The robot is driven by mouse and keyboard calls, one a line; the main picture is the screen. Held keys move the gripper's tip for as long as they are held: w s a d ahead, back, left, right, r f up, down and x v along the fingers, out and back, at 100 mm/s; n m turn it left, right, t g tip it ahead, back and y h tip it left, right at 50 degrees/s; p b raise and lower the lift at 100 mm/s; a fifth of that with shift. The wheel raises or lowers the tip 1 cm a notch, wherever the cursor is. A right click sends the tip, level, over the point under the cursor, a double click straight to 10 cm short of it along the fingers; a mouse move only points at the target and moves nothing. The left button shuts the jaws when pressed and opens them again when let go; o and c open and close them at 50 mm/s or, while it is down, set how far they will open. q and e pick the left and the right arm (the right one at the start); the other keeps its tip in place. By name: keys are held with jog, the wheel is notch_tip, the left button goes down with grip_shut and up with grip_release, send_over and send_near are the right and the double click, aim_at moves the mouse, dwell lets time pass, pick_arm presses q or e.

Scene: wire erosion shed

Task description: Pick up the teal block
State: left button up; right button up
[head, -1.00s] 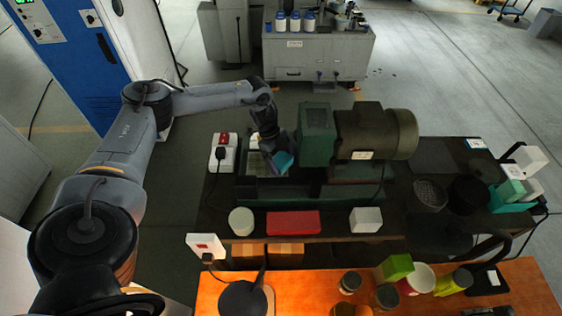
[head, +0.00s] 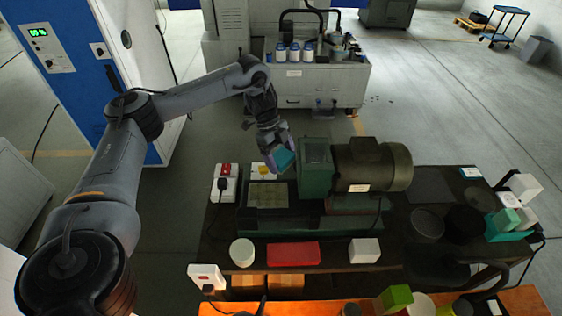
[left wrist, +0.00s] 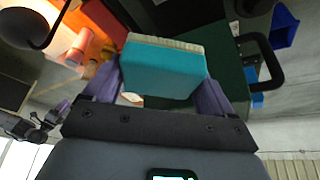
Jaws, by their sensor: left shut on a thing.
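The teal block (head: 285,159) is held between the fingers of my left gripper (head: 273,157), raised above the green machine's left end. In the left wrist view the teal block (left wrist: 163,70) sits between the two purple fingers, with a pale strip along its far edge. My left gripper (left wrist: 160,97) is shut on it. My right gripper is not in view.
The green machine with a motor (head: 372,166) stands just right of the block. A red block (head: 293,254), a white cylinder (head: 242,252) and a white block (head: 364,250) line the bench's front. A teal bin (head: 497,229) with blocks stands at the right.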

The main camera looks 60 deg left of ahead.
aim_at(281, 156)
pick_arm(q)
notch_tip(281, 156, up, 9)
jog(key=p, duration=0.6)
jog(key=shift+r+p, duration=0.15)
jog(key=shift+p, duration=0.25)
jog(key=o, duration=0.5)
jog(key=shift+c, duration=1.3)
